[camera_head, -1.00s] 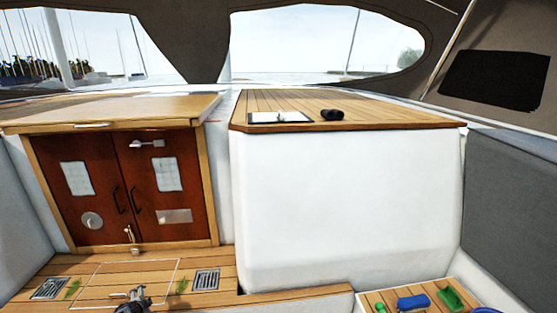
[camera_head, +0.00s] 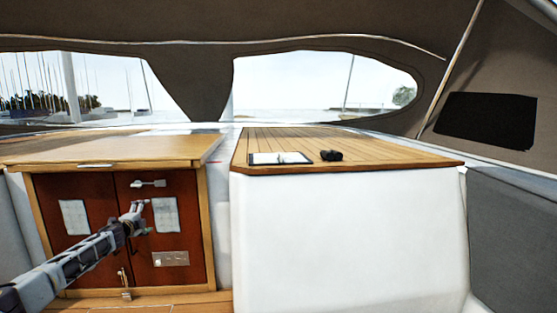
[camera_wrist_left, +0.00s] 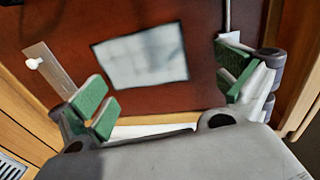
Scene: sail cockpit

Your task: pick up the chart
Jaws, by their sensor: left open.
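The chart (camera_head: 280,158) looks like a flat white sheet with dark edges. It lies near the front edge of the raised teak top (camera_head: 390,150), right of centre in the head view. My left gripper (camera_head: 140,207) is in front of the red-brown cabinet doors, left of and lower than the chart, and well apart from it. In the left wrist view, my left gripper (camera_wrist_left: 165,82) is open, with green pads spread and nothing between them; a pale sheet on the door (camera_wrist_left: 142,56) shows beyond. My right gripper is not in view.
Black binoculars (camera_head: 332,155) lie just right of the chart. The white wall (camera_head: 345,235) drops below the teak top's edge. A wooden cabinet top (camera_head: 90,148) stands at left. A second pale sheet (camera_head: 74,217) is on the left door. The teak top's right side is clear.

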